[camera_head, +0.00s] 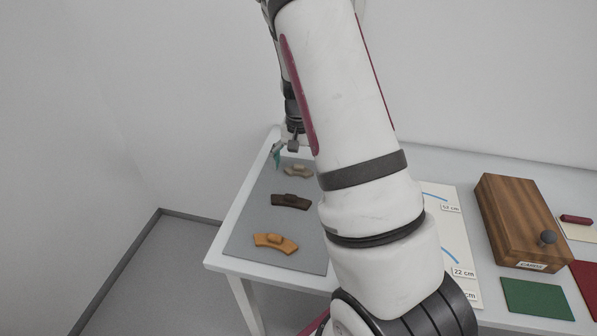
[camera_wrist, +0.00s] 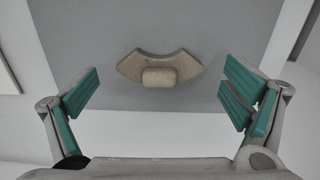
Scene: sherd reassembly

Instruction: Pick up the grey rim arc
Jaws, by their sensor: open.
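The grey rim arc (camera_head: 298,171) is a pale, beige-grey curved piece with a raised block on it. It lies at the far end of the grey mat (camera_head: 262,222). In the wrist view the arc (camera_wrist: 159,71) lies flat between and beyond my fingers, with its block toward the bottom of the picture. My gripper (camera_head: 283,153) is open above the far end of the mat, just left of the arc in the head view. Its teal finger pads, spread wide in the wrist view (camera_wrist: 160,90), do not touch the arc.
A dark brown arc (camera_head: 291,201) and an orange arc (camera_head: 275,243) lie nearer on the mat. Right of my arm are a white card (camera_head: 462,255) with blue curves, a wooden box (camera_head: 520,220) with a knob, a green square (camera_head: 537,299) and a red stick (camera_head: 576,219).

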